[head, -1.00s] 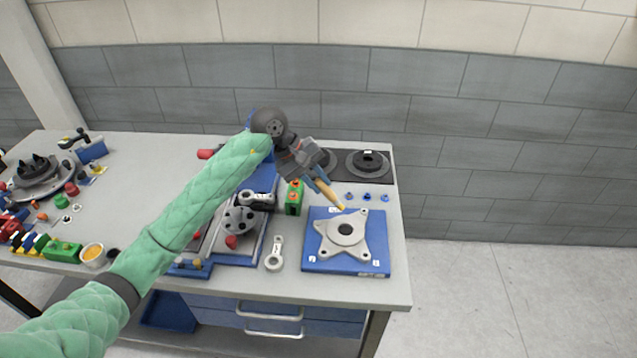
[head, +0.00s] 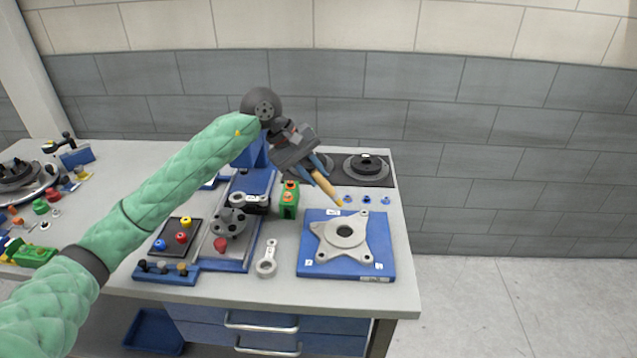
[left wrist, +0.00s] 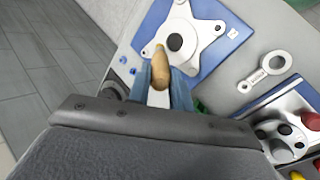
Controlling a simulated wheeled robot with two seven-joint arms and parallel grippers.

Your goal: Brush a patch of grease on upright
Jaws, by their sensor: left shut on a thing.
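My left gripper (head: 318,168) is shut on a brush (head: 327,188) with a tan wooden handle and a yellow-orange tip. The brush slants down to the right, its tip appearing just above the far edge of the blue plate (head: 310,262). A grey star-shaped part with a dark centre hole, apparently the upright (head: 325,243), lies on that plate. In the left wrist view the brush (left wrist: 160,70) points at the upright (left wrist: 202,40) and overlaps its edge. I cannot tell whether the tip touches it. No grease patch is clear. My right gripper is out of view.
A ring-ended link (head: 267,262) lies left of the plate. A green block (head: 289,203) and a blue fixture with a grey hub (head: 231,222) stand further left. Several small blue pieces (head: 367,200) and a dark round part (head: 366,165) are behind the plate.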

